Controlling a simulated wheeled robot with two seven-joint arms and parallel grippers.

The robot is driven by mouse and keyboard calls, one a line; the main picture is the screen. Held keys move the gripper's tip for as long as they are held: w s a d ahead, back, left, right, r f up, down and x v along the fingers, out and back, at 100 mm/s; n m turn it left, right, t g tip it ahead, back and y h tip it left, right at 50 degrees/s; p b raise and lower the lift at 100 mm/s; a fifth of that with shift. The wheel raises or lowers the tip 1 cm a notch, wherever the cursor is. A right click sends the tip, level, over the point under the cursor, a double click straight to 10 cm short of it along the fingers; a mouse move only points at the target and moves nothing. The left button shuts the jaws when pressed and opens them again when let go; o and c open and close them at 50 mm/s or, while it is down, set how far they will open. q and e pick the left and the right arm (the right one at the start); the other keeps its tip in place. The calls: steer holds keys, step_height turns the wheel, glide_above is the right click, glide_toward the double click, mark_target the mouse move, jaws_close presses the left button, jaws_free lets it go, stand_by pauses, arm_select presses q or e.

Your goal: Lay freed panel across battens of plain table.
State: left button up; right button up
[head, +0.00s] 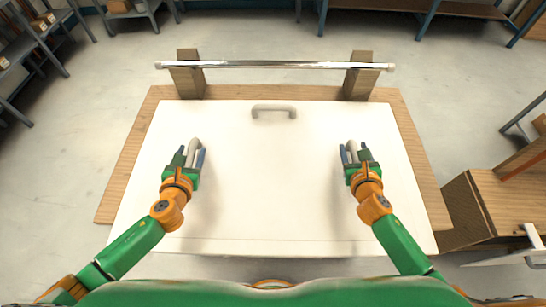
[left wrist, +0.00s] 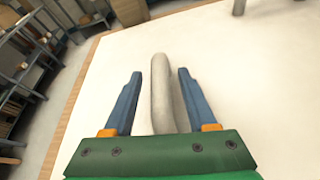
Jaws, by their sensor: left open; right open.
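A large white panel (head: 270,180) lies flat over a wooden table (head: 128,160), covering most of its top. A grey handle (head: 274,108) stands near the panel's far edge. My left gripper (head: 189,152) is open over the panel's left part. A pale handle (left wrist: 160,95) stands between its two spread fingers in the left wrist view, with no grip on it visible. My right gripper (head: 355,150) is open over the panel's right part, with another pale handle (head: 352,150) at its fingers. No battens show; anything under the panel is hidden.
A chrome bar (head: 275,65) rests on two wooden blocks (head: 188,75) along the table's far edge. A second wooden table or cabinet (head: 480,210) stands close at the right. Shelving (head: 30,50) lines the left and back. The floor between is clear.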

arm_select(q)
steer(key=v, duration=1.1)
steer(key=shift+s, duration=0.2)
arm_select(e)
steer(key=shift+s, duration=0.1)
arm_select(q)
steer(key=shift+s+r, duration=0.1)
steer(key=shift+r, duration=0.05)
arm_select(e)
steer(key=shift+s+r, duration=0.1)
steer(key=shift+s, duration=0.1)
steer(key=v, duration=1.1)
steer(key=shift+s+a+r, duration=0.1)
steer(key=shift+s+r, duration=0.05)
steer(key=shift+s, duration=0.15)
